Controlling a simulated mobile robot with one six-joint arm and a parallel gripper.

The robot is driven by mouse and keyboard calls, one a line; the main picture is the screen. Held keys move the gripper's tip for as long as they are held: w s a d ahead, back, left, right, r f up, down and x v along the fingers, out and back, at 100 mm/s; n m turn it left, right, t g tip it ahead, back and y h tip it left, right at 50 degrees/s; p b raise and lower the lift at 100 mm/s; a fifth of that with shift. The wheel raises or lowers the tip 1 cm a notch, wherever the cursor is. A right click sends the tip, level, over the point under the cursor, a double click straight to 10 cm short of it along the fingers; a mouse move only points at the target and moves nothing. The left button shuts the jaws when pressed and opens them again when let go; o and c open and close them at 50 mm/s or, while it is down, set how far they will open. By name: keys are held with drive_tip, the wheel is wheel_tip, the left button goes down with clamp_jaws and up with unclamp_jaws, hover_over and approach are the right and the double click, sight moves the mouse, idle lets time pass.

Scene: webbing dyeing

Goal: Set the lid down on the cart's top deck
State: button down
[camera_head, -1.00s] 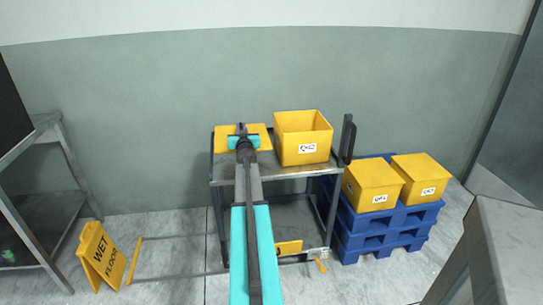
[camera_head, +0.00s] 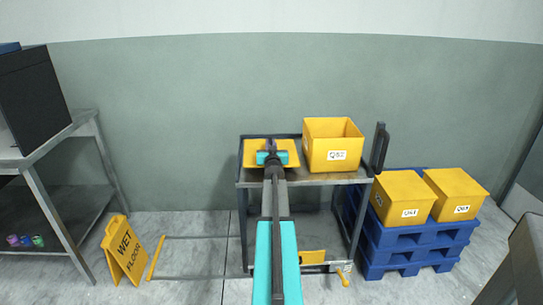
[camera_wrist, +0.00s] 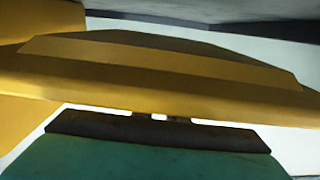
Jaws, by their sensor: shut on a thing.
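The yellow lid (camera_head: 255,152) is a flat panel at the left part of the cart's top deck (camera_head: 310,180), left of an open yellow bin (camera_head: 336,146). My gripper (camera_head: 270,150) is shut on the lid's near edge, with my arm reaching in from the front. In the wrist view the lid (camera_wrist: 150,75) spans the picture in front of my gripper (camera_wrist: 160,118). The lid looks roughly level. I cannot tell whether it touches the deck or hangs just above it. My arm hides part of the cart.
Two yellow boxes (camera_head: 402,197) (camera_head: 455,195) sit on blue pallets (camera_head: 415,245) right of the cart. The cart has a dark upright handle (camera_head: 379,148). A yellow wet-floor sign (camera_head: 124,250) and a metal rack (camera_head: 62,195) stand at left.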

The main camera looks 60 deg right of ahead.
idle(0.3)
drive_tip(key=shift+f+b, duration=0.55)
drive_tip(key=shift+f, duration=1.4)
drive_tip(key=c, duration=1.8)
unclamp_jaws()
drive_tip(key=shift+o, duration=0.2)
drive_tip(key=shift+v, duration=6.05)
